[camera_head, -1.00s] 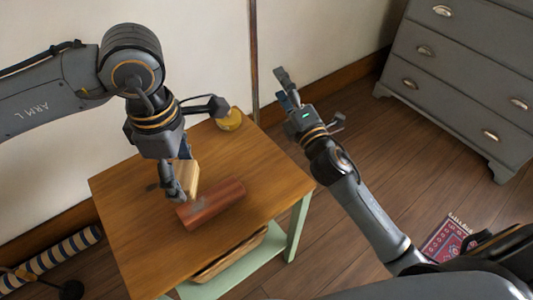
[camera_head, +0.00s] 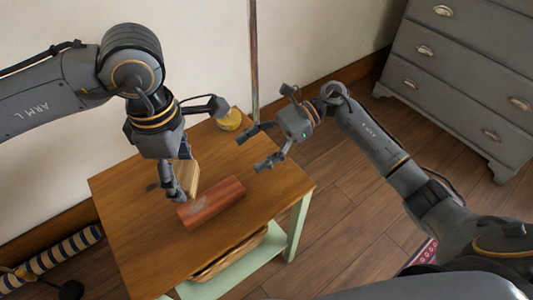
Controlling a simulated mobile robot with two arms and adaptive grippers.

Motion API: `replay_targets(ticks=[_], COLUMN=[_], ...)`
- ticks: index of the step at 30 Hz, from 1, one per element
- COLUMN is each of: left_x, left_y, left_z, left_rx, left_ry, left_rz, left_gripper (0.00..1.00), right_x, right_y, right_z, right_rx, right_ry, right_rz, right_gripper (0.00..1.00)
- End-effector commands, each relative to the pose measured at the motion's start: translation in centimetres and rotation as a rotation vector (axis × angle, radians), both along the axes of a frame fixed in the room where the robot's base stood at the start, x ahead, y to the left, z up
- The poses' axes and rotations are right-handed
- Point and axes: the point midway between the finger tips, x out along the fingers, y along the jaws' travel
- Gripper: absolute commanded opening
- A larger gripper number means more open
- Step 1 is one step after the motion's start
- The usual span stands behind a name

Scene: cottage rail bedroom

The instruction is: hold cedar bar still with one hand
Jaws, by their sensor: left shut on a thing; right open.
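The cedar bar (camera_head: 212,204) is a reddish-brown block with a pale patch on top, lying flat and slantwise on the wooden table (camera_head: 140,225). My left gripper (camera_head: 182,180) points down just behind the bar's left end. It is shut on a tan wooden block (camera_head: 187,178), partly hidden by its fingers. Whether the block touches the bar is hard to tell. My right gripper (camera_head: 252,150) is open and empty over the table's right side, its fingers pointing left, apart from the bar.
A tray (camera_head: 228,259) lies on the pale green lower shelf (camera_head: 240,272). A grey chest of drawers (camera_head: 462,80) stands at right. The table's front left is clear.

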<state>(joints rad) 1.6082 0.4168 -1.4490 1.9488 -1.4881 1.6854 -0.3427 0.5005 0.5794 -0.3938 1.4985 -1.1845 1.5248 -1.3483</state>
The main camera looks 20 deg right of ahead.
Motion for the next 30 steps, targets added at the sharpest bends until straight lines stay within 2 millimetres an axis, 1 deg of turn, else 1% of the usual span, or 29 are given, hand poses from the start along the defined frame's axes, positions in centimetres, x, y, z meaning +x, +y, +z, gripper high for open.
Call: replay_targets(ticks=[1,5,8,10,14,21,24,30], left_x=[0.0,0.0,0.0,0.0,0.0,0.0,0.0,0.0], left_y=[0.0,0.0,0.0,0.0,0.0,0.0,0.0,0.0], left_z=[0.0,0.0,0.0,0.0,0.0,0.0,0.0,0.0], left_rx=[0.0,0.0,0.0,0.0,0.0,0.0,0.0,0.0], left_ry=[0.0,0.0,0.0,0.0,0.0,0.0,0.0,0.0], left_rz=[0.0,0.0,0.0,0.0,0.0,0.0,0.0,0.0], left_gripper=[0.4,0.4,0.4,0.4,0.4,0.4,0.4,0.4], right_x=[-0.3,-1.1,-1.5,-1.7,-2.3,-3.6,-4.1,-4.7], right_y=[-0.8,-2.1,-2.2,-1.8,-0.1,4.1,5.6,7.5], right_z=[-0.4,-1.0,-1.4,-1.6,-2.4,-4.1,-4.7,-5.6], right_rx=[-0.033,-0.084,-0.099,-0.101,-0.099,-0.096,-0.097,-0.099], right_ry=[-0.009,-0.018,-0.018,-0.017,-0.016,-0.016,-0.016,-0.016], right_rz=[0.039,0.11,0.132,0.138,0.138,0.136,0.135,0.134], right_gripper=[0.74,0.74,0.74,0.74,0.74,0.74,0.74,0.74])
